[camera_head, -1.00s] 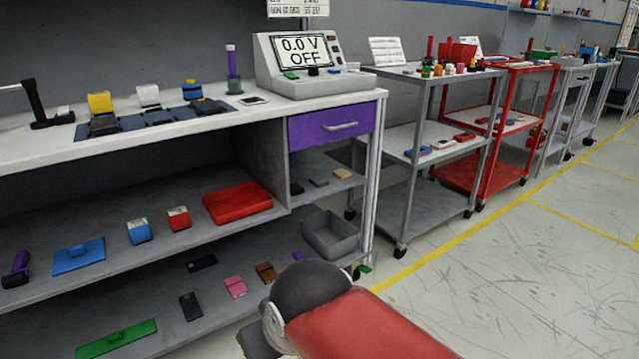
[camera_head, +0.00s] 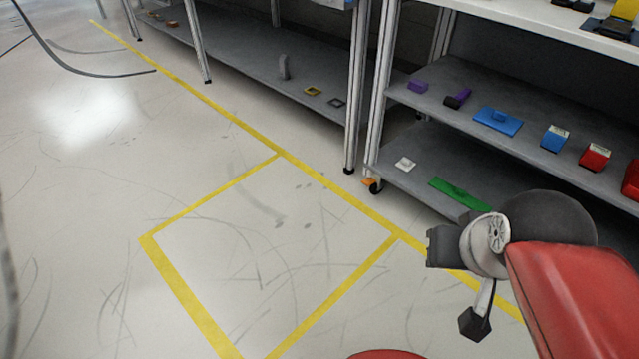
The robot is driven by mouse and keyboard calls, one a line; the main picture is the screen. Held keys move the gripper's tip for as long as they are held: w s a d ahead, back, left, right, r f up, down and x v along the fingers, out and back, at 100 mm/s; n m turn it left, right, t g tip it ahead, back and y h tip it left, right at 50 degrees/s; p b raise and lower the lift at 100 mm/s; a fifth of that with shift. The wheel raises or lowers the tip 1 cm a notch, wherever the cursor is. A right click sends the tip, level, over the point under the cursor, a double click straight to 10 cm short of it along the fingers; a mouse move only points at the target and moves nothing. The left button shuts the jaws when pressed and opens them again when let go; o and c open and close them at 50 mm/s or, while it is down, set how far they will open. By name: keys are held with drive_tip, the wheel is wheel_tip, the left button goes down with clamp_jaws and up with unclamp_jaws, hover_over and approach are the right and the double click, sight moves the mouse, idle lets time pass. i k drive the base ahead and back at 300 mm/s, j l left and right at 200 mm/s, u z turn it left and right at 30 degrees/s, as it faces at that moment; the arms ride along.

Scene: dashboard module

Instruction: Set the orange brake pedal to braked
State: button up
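The orange brake pedal (camera_head: 368,182) is small in the head view. It sits low by the dark caster (camera_head: 376,188) at the left front leg of the grey workbench, close to the floor. Whether it is up or down is too small to tell. My gripper (camera_head: 474,323) seems to be the dark end piece below my red arm at the lower right. It is well apart from the pedal, to its right and nearer the camera. Its fingers cannot be made out, and I see nothing held.
The workbench's lower shelf holds a green plate (camera_head: 458,193) and a white piece (camera_head: 405,164). Its middle shelf holds a blue plate (camera_head: 498,121) and small blocks. Another bench (camera_head: 270,75) stands to the left. The floor with yellow lines (camera_head: 190,295) is clear in front.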

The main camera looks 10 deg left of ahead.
sight(367, 182)
drive_tip(key=u, duration=0.1)
drive_tip(key=i+j+u, duration=0.2)
drive_tip(key=i, duration=0.35)
drive_tip(key=i+u, duration=0.15)
drive_tip(key=i, duration=0.4)
